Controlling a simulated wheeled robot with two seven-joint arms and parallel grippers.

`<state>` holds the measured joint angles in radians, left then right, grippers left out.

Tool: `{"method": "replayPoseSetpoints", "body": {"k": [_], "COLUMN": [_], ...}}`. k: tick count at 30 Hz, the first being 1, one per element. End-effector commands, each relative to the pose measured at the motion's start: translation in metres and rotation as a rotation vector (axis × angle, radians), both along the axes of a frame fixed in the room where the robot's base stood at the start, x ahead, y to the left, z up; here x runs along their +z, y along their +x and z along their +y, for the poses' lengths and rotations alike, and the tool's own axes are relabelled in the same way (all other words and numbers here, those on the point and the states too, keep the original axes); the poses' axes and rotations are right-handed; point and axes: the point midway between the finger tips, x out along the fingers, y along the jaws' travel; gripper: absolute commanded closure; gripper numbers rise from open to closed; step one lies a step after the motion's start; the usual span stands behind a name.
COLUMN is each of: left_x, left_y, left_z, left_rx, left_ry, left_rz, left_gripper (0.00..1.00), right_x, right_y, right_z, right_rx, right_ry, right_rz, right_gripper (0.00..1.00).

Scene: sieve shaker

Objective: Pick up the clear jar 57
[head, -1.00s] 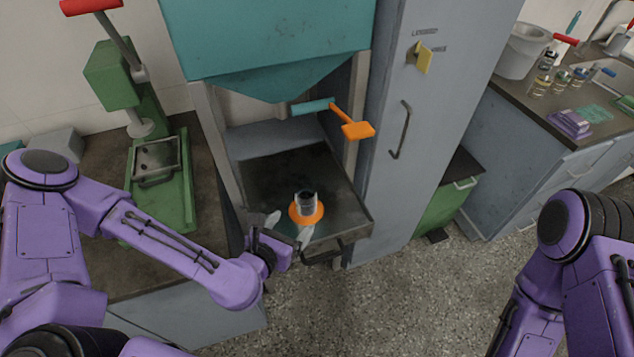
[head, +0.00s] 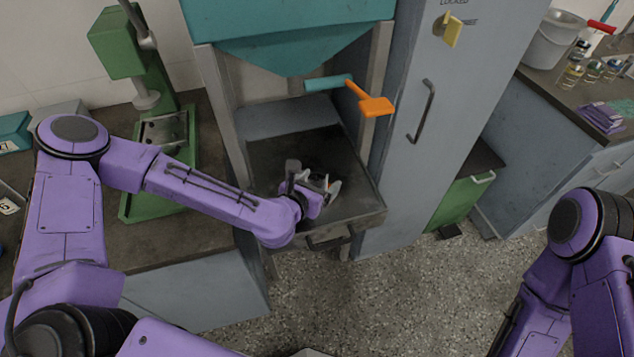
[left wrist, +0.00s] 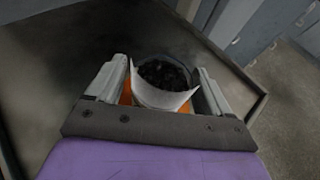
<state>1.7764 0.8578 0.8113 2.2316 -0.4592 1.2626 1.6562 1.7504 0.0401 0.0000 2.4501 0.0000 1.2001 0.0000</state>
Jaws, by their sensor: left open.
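The clear jar (left wrist: 163,92) shows in the left wrist view, with dark granular contents and a white label, standing on an orange round base (left wrist: 126,95) on the dark tray. My left gripper (left wrist: 163,72) is open, with one finger on each side of the jar; I cannot tell whether either touches it. In the head view my left gripper (head: 328,184) is low over the tray and hides most of the jar. The number on the label cannot be read. My right gripper is out of view; only its arm shows at the right.
The metal tray (head: 358,212) has a raised rim and sits below a teal hopper (head: 290,45) with an orange-handled lever (head: 375,105). A grey cabinet (head: 420,160) stands close on the right. A green press (head: 135,70) stands at the left.

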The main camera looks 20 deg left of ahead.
Motion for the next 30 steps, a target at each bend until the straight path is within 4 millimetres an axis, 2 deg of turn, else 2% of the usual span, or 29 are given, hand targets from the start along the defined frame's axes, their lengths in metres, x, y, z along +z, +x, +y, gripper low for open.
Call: {"method": "replayPoseSetpoints", "body": {"k": [3,5,9,10,11,20,23,25,30], "left_x": [0.000,0.000,0.000,0.000,0.000,0.006,0.021,0.037,0.082], "left_y": [0.000,-0.001,-0.001,-0.001,-0.001,0.000,0.000,-0.001,-0.027], "left_z": [0.000,0.000,0.001,0.001,0.001,0.001,0.000,-0.001,-0.034], "left_rx": [0.000,0.000,0.001,0.001,0.001,0.001,0.002,-0.001,-0.006], "left_ry": [0.000,0.000,0.000,0.000,0.000,-0.001,-0.002,-0.004,-0.002], "left_rz": [0.000,0.000,0.000,0.000,-0.001,-0.002,-0.004,-0.006,-0.008], "left_gripper": [0.19,0.35,0.80,0.80,0.85,0.85,0.85,0.85,0.85], "right_x": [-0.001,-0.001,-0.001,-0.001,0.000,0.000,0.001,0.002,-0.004], "right_y": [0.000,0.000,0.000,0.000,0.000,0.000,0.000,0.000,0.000], "right_z": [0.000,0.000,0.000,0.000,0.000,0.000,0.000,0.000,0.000], "right_rx": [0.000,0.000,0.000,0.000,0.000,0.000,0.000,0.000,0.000], "right_ry": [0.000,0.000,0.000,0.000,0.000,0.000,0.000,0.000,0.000], "right_rz": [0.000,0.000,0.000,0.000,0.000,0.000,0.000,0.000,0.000], "right_gripper": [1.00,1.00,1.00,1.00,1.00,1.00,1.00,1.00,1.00]}}
